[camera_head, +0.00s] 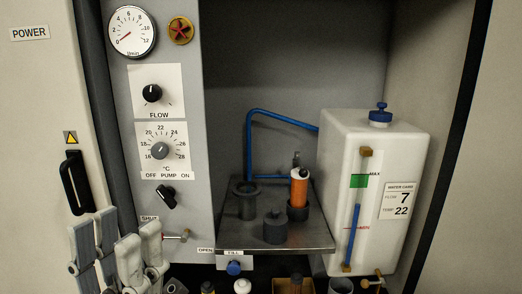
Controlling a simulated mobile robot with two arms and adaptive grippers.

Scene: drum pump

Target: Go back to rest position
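My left gripper (118,232) is at the lower left, with its grey fingers pointing up in front of the cabinet's control column. Its fingertips stand apart and I see nothing held between them, so it looks open. My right gripper is not in view. The lower parts of the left gripper and its wrist are cut off by the bottom edge.
A white water tank (385,150) stands right. A black door handle (76,183), shut-open lever (176,236) and pump switch (167,196) are near my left gripper. Several items line the bottom edge.

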